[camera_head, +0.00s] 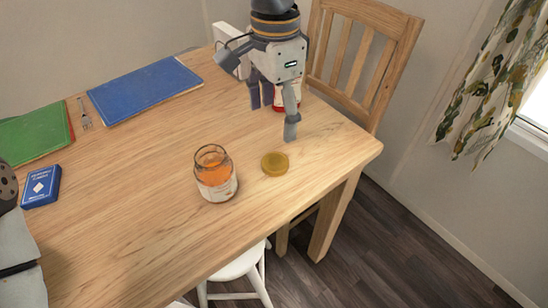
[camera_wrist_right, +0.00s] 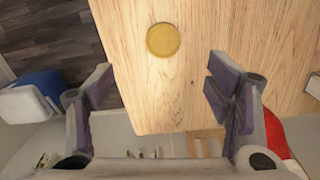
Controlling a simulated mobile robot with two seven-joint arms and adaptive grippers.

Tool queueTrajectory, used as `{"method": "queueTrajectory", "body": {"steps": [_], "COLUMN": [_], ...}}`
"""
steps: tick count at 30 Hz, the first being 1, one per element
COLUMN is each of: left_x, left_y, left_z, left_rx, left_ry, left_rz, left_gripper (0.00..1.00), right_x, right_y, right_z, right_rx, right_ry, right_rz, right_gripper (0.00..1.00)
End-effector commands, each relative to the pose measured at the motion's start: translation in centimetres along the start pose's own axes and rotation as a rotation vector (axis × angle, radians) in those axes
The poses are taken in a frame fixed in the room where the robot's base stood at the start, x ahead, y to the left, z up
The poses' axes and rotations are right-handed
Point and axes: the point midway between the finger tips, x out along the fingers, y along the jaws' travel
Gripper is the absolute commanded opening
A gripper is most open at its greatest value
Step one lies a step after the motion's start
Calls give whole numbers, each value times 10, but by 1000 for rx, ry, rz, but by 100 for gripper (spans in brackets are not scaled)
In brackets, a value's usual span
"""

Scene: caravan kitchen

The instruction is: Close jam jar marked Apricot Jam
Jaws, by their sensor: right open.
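The open glass jam jar (camera_head: 215,176) stands upright on the wooden table, with orange jam inside and a pale label whose text is too small to read. Its gold lid (camera_head: 275,163) lies flat on the table just right of the jar, apart from it. The lid also shows in the right wrist view (camera_wrist_right: 163,40), ahead of the fingers. My right gripper (camera_head: 275,112) is open and empty, behind the lid toward the table's far right edge. In the wrist view its two fingers (camera_wrist_right: 158,88) are wide apart. My left gripper is not visible; only part of my left arm shows at the left edge.
A red-and-white container (camera_head: 290,97) stands behind my right gripper, partly hidden. A blue folder (camera_head: 145,91), a green folder (camera_head: 34,134), a fork (camera_head: 84,113) and a blue card box (camera_head: 41,187) lie on the left. A wooden chair (camera_head: 360,60) stands behind the table.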

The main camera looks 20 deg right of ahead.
Motion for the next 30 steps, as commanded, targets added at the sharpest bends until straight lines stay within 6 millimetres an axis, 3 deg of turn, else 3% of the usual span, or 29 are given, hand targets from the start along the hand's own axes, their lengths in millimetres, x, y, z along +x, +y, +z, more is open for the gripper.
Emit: {"method": "queueTrajectory", "body": {"steps": [9, 13, 23, 30], "left_x": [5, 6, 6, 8], "left_y": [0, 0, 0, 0], "left_z": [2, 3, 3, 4], "left_rx": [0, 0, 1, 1], "left_ry": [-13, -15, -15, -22], "left_rz": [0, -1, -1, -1], "left_gripper": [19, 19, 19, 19], "right_x": [57, 68, 71, 109], "right_y": [0, 0, 0, -4], "right_z": [0, 0, 0, 1], "right_rx": [-1, 0, 0, -1], "right_ry": [2, 3, 2, 3], "right_rz": [6, 3, 2, 3], "right_gripper": [73, 73, 73, 73]}}
